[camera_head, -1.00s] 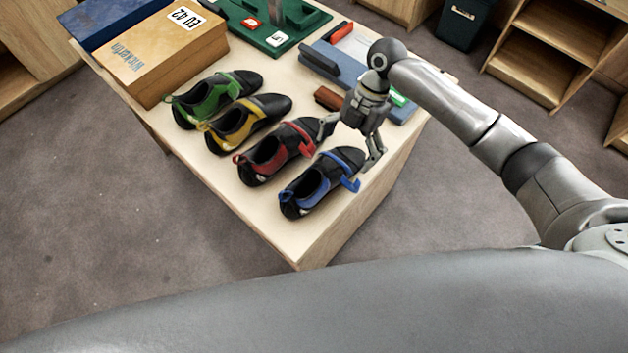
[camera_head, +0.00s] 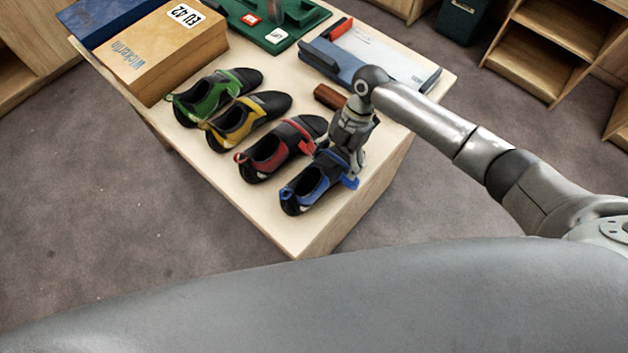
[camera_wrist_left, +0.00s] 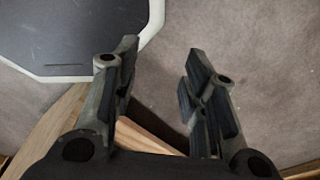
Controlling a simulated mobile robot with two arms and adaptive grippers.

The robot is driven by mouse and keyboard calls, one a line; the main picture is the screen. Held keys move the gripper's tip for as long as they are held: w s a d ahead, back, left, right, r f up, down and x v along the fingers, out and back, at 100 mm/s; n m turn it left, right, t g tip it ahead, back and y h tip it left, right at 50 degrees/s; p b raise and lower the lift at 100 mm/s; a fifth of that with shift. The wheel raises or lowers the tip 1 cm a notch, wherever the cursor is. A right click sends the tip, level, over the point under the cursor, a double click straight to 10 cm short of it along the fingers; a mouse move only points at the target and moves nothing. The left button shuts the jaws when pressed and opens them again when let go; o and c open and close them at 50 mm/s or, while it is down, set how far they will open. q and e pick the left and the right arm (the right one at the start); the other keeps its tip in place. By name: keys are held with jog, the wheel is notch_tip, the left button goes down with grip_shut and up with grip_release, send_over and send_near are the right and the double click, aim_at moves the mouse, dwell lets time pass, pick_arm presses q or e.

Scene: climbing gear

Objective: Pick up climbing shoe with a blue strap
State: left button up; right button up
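The climbing shoe with a blue strap (camera_head: 305,190) is the nearest of a row of shoes on the table, its heel toward the front left. My right gripper (camera_head: 341,172) is down at its toe end, beside the blue strap, and hides most of the toe. The fingers look close to the shoe, but their grip on it cannot be made out. My left gripper (camera_wrist_left: 158,65) is open and empty in the left wrist view, with floor behind it.
Shoes with red (camera_head: 270,160), yellow (camera_head: 236,122) and green (camera_head: 205,97) parts stand beside it on the wooden table (camera_head: 215,190). A brown block (camera_head: 328,97), a cardboard box (camera_head: 160,60) and a green board (camera_head: 262,30) lie farther back.

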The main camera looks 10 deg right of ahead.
jog(key=c, duration=0.5)
jog(key=shift+r, duration=0.1)
